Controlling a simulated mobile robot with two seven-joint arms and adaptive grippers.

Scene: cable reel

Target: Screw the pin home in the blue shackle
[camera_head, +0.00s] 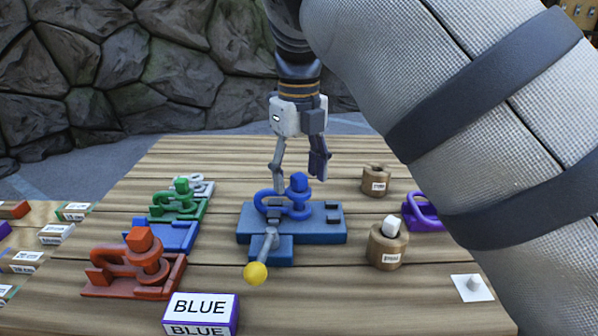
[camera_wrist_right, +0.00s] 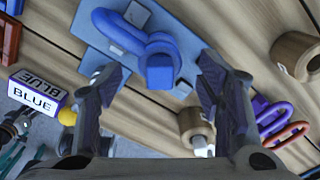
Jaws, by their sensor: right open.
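The blue shackle (camera_head: 266,203) stands on a blue base plate (camera_head: 325,225) in the middle of the table. Its pin has a square blue head (camera_head: 299,183) on top. A grey lever with a yellow ball (camera_head: 256,272) reaches from the base towards the front. My right gripper (camera_head: 298,176) points down over the pin, with its fingers apart. In the right wrist view the blue pin head (camera_wrist_right: 160,70) shows between the fingers of my right gripper (camera_wrist_right: 160,84), with a gap on each side. How far the pin is screwed in cannot be told. My left gripper is not in view.
Red (camera_head: 150,262), green (camera_head: 180,205) and grey shackles stand left; a purple one (camera_head: 422,212) stands right. Wooden cylinders (camera_head: 387,250) stand right of the blue base. A BLUE sign (camera_head: 200,311) stands in front. My arm covers the right side.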

